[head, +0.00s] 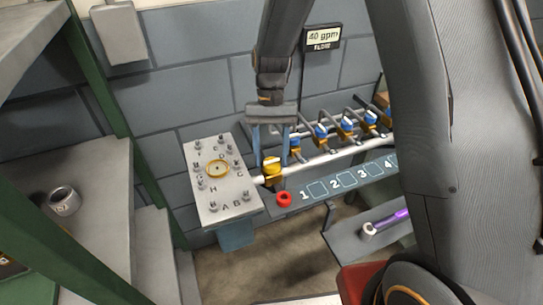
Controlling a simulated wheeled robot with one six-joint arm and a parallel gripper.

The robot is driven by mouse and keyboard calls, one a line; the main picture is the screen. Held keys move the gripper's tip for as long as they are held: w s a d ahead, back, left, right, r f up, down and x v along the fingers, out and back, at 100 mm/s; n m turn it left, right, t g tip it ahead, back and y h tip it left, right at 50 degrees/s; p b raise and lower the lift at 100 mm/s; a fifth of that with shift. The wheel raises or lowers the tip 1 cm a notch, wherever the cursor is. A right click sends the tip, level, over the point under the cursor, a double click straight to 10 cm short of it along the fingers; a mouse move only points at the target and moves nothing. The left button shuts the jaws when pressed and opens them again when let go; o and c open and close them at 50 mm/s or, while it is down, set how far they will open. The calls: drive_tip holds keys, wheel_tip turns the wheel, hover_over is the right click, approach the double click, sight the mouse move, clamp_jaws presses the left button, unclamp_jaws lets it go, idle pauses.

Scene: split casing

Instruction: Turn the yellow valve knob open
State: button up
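The yellow valve knob (271,166) sits at the left end of the pale pipe, just right of the grey lettered plate. My gripper (271,151) points down over the knob. Its two bluish fingers are apart, one toward each side of the knob, with a gap between them. The fingertips reach about the knob's top; I cannot tell whether they touch it. Several blue valve knobs (321,131) stand in a row along the pipes to the right. The display (322,37) on the wall reads "40 gpm" above the word "FLOW".
A grey plate (225,199) with bolts and a yellow ring stands left of the pipe. A purple-handled tool (388,222) rests on a lower shelf. Green-framed shelving (103,80) holds a metal ring (64,200) at left.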

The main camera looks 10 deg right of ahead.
drive_tip(key=shift+o, duration=0.5)
drive_tip(key=b+v, duration=0.2)
drive_tip(key=v, duration=0.5)
drive_tip(key=shift+w+r+b, duration=0.2)
drive_tip(key=shift+r+b, duration=0.1)
drive_tip(key=shift+r, duration=0.05)
